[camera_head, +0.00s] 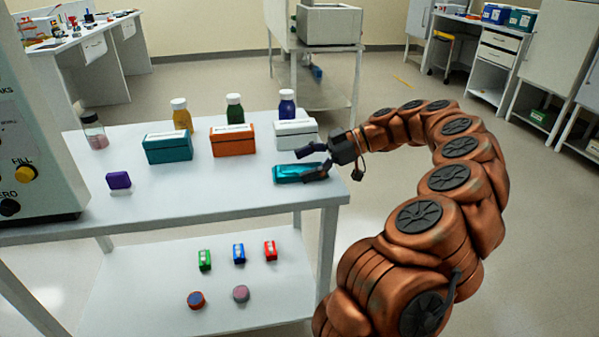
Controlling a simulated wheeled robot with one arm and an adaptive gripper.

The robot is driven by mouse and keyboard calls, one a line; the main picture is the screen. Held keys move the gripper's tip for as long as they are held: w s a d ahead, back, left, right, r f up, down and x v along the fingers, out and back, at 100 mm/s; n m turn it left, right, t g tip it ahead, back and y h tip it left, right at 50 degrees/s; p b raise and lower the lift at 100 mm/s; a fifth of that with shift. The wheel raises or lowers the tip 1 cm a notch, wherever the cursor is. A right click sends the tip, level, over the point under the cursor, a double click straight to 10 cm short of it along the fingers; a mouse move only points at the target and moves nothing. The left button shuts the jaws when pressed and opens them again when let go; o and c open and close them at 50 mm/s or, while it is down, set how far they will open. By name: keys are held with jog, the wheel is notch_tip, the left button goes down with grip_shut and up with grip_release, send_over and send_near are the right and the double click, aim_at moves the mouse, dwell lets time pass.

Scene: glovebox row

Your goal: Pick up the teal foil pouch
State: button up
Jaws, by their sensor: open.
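The teal foil pouch (292,174) is a shiny teal packet lying flat near the right front corner of the white table's top shelf. My gripper (314,162) is open at the pouch's right end. One dark finger is above and behind the pouch, and the other overlaps its right part in the picture. I cannot tell whether the fingers touch it. The pouch's right end is partly hidden by the finger.
On the white table (215,190) stand a teal box (167,148), an orange box (232,141), a white box (296,134) close behind my gripper, several bottles and a purple block (118,180). A machine (35,120) stands at the left. The table's front middle is clear.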

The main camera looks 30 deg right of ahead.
jog(key=shift+x, duration=1.25)
jog(key=c, duration=1.3)
